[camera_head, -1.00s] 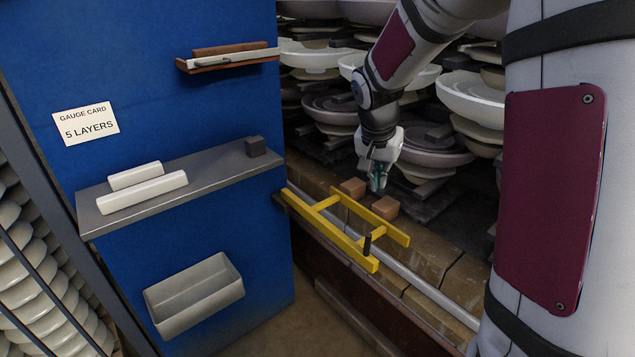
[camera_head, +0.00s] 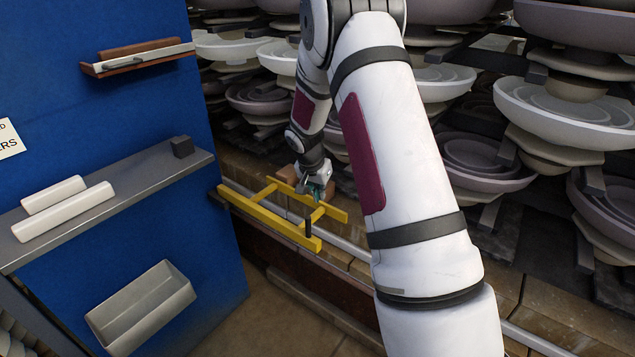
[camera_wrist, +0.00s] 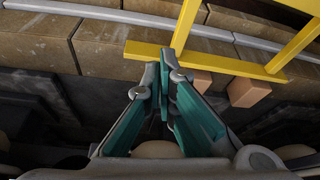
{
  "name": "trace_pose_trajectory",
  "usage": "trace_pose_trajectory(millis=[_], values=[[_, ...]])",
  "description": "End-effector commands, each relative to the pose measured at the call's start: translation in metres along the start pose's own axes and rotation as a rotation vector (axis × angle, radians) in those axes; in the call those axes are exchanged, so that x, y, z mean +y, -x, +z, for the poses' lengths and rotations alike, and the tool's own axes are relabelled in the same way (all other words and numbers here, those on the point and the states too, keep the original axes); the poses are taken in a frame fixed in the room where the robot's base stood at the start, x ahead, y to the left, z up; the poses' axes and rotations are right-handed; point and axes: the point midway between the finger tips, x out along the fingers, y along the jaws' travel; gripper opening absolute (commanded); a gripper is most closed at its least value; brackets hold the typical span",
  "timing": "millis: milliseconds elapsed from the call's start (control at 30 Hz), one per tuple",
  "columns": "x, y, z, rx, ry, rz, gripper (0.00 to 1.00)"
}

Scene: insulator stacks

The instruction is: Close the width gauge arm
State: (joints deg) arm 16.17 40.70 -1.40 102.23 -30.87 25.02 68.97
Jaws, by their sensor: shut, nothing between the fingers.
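The yellow width gauge (camera_head: 262,216) lies across a metal rail on the brick ledge, with two long bars joined by crosspieces. My gripper (camera_head: 319,196) is at the gauge's far bar, pointing down. In the wrist view my gripper (camera_wrist: 166,58) has its fingertips together, empty, overlapping the yellow far bar (camera_wrist: 225,65). Whether they touch it I cannot tell. Which part of the gauge swings is not clear.
Brown blocks (camera_wrist: 248,92) sit just beyond the far bar. The metal rail (camera_head: 345,245) runs along the ledge. Insulator stacks (camera_head: 570,115) stand behind and to the right. A blue panel with a grey shelf (camera_head: 140,182) stands at the left.

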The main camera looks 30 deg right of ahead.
Motion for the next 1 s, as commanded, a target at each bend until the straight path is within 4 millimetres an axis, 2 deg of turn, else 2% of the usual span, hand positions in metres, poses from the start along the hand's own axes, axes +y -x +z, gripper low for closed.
trace_pose_trajectory(millis=[33, 100, 300, 833, 1000], values=[[0.001, -0.010, 0.001, -0.004, 0.000, 0.002, 0.00], [0.000, -0.001, 0.015, -0.002, 0.007, -0.001, 0.00], [0.001, 0.002, 0.035, -0.001, 0.002, 0.001, 0.00], [-0.001, 0.002, 0.041, 0.000, -0.001, 0.001, 0.00], [-0.003, 0.005, 0.051, -0.001, -0.020, 0.008, 0.00]])
